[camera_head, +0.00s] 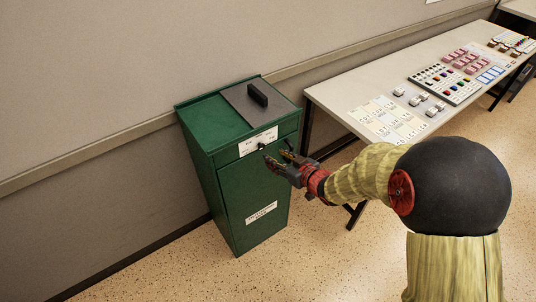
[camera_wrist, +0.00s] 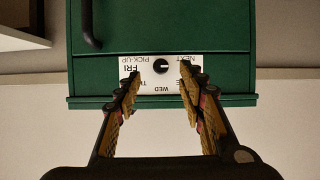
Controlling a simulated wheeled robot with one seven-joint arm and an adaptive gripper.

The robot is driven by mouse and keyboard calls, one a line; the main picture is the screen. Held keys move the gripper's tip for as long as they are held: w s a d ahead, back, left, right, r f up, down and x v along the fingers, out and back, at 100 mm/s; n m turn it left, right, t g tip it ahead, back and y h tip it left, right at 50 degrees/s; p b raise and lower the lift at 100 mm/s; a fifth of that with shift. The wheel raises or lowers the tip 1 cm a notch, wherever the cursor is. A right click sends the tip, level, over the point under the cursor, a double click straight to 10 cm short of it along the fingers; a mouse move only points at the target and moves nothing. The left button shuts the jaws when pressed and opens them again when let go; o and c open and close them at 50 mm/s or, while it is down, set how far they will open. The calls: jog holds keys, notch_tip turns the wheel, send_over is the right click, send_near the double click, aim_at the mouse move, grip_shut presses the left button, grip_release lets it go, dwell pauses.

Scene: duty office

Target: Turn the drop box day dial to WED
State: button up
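The green drop box (camera_head: 238,190) stands against the wall, with a white day label (camera_head: 247,144) high on its front. The black round dial (camera_wrist: 160,66) sits in the middle of this label in the wrist view, and shows small in the head view (camera_head: 262,146). A light mark on the dial seems to point right in the wrist view. WED (camera_wrist: 162,89) is printed below the dial there, and FRI to its left. My gripper (camera_head: 276,157) is open before the label. Its fingertips (camera_wrist: 160,73) are on either side of the dial, apart from it, covering parts of the label.
A dark handle (camera_head: 258,94) stands on the box's grey lid panel. A second white label (camera_head: 261,213) is lower on the front. A table (camera_head: 345,93) with cards, stamps and trays stands to the right of the box. The speckled floor before the box is clear.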

aim_at(263, 147)
jog(key=x, duration=0.2)
jog(key=b+x, duration=0.1)
jog(key=x, duration=0.2)
jog(key=b+x, duration=0.1)
jog(key=x, duration=0.2)
jog(key=shift+a+r, duration=0.1)
jog(key=shift+r, duration=0.3)
jog(key=shift+c, duration=1.2)
jog(key=c, duration=0.8)
grip_shut()
